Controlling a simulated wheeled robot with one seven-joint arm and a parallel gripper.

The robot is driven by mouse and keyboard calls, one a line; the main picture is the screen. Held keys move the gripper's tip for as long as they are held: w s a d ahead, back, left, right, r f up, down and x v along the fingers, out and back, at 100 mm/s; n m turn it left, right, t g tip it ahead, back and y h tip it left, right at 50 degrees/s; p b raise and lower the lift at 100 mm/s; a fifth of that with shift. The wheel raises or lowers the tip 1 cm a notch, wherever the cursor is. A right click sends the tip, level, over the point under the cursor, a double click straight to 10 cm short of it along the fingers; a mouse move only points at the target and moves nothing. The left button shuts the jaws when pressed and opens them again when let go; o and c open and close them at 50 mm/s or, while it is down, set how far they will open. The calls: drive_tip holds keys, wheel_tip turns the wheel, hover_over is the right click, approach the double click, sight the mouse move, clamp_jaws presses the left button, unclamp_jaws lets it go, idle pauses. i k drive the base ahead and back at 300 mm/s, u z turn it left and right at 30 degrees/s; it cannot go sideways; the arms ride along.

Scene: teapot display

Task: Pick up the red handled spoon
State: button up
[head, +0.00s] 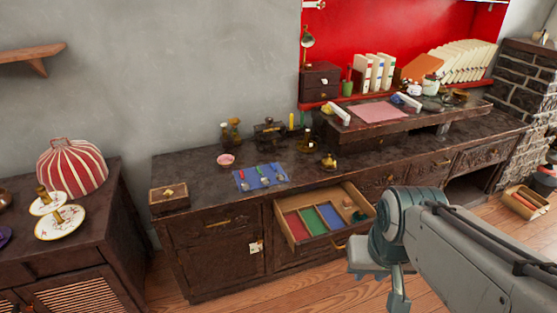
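A blue mat (251,187) lies on the dark wooden counter. Several small utensils with coloured handles and pale ends lie on it. The one at the left appears to be the red handled spoon (241,176), but it is very small in view. My gripper (387,285) hangs at the end of my arm at the lower right, in front of the counter and well away from the mat. Its fingertips are partly hidden, so I cannot tell whether it is open or shut.
An open drawer (283,224) with red, green and blue compartments juts out below the mat. A pink bowl (226,160), a wooden box (169,197) and a small brass pot (329,163) stand around the mat. A raised shelf (405,121) stands at the right.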

sight(245, 186)
drive_tip(key=u, duration=0.3)
drive_tip(key=i, duration=0.35)
drive_tip(key=u, duration=0.95)
drive_tip(key=i, duration=1.6)
drive_tip(key=z, duration=0.55)
